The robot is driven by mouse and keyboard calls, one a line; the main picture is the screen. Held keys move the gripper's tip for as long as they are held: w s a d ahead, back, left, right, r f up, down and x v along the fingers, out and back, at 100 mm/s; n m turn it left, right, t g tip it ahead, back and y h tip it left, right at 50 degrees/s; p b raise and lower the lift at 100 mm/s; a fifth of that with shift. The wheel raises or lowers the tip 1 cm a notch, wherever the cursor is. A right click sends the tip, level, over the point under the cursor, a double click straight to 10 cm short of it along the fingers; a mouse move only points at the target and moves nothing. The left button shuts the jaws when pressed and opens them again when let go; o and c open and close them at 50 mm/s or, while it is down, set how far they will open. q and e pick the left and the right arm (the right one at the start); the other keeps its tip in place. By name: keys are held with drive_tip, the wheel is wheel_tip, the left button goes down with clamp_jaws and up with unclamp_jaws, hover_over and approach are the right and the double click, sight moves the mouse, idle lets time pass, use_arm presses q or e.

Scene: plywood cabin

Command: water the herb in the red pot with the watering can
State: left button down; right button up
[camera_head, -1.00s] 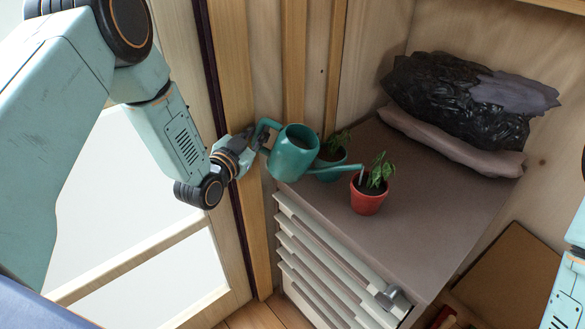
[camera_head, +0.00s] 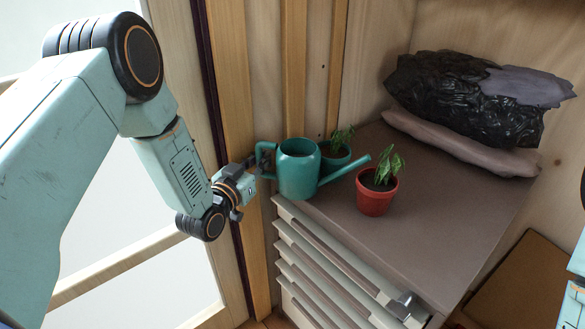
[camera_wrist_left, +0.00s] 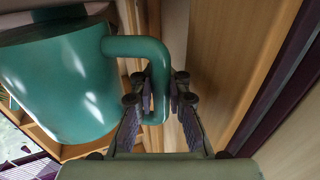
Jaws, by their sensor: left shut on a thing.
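The teal watering can (camera_head: 298,176) is upright at the cabinet's left end, with its spout pointing up and right. My left gripper (camera_head: 262,163) is shut on the can's handle; the left wrist view shows the fingers (camera_wrist_left: 158,98) on either side of the handle (camera_wrist_left: 150,48). The red pot (camera_head: 375,199) stands upright on the cabinet top with a leafy herb (camera_head: 386,166) in dark soil. The spout tip is just left of the herb in the picture. I cannot tell whether the can's base touches the cabinet. My right gripper is out of view.
A second, teal pot (camera_head: 335,158) with a herb stands behind the can, partly hidden. Black and mauve bags (camera_head: 470,100) lie at the back of the cabinet top (camera_head: 430,230). The cabinet top is clear right of the red pot. Wooden posts rise close behind my left gripper.

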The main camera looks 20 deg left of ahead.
sight(256, 147)
use_arm(q)
drive_tip(key=shift+r, duration=0.3)
drive_tip(key=shift+r+p, duration=1.8)
drive_tip(key=shift+r, duration=0.15)
drive_tip(key=shift+f, duration=0.1)
